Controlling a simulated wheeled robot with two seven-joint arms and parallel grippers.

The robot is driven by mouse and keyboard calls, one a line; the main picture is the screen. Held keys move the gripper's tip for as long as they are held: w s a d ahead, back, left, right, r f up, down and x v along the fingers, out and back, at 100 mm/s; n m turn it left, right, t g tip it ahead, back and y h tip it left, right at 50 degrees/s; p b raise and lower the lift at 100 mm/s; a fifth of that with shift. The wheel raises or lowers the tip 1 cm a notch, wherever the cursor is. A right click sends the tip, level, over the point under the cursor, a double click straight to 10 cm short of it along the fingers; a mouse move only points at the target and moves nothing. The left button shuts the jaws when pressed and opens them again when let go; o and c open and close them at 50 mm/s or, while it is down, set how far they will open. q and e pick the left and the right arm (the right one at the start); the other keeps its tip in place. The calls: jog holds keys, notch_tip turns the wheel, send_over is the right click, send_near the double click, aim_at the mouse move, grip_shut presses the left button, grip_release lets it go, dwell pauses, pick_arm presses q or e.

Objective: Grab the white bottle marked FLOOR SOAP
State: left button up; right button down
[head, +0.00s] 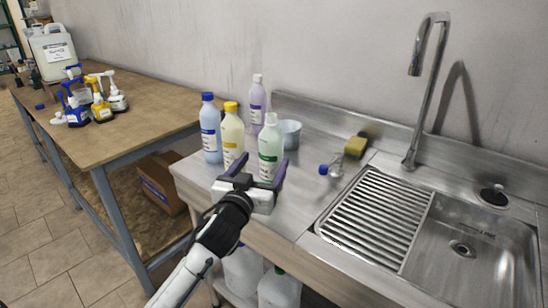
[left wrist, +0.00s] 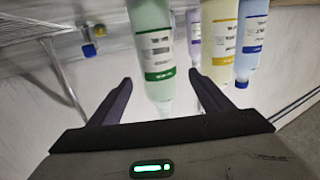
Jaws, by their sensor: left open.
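A pale green-white bottle (head: 271,146) with a white cap and a green-banded label stands upright on the steel counter. It also shows in the left wrist view (left wrist: 152,50), which is upside down. Its label text is too small to read, so I cannot tell which bottle is marked FLOOR SOAP. My left gripper (head: 263,161) is open, with its two fingers pointing at this bottle. In the left wrist view the bottle stands between the finger lines, and contact is not visible. My right gripper is not in view.
A blue bottle (head: 210,130), a yellow-capped cream bottle (head: 231,132) and a lilac bottle (head: 257,100) stand close by. A grey-blue bowl (head: 290,134) is behind.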

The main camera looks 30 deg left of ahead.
aim_at(271, 150)
pick_arm(q)
jog(key=x, duration=0.6)
jog(key=shift+w+r+p, duration=0.25)
jog(key=shift+w+p, duration=0.05)
jog(key=shift+p, duration=0.1)
jog(key=c, duration=1.1)
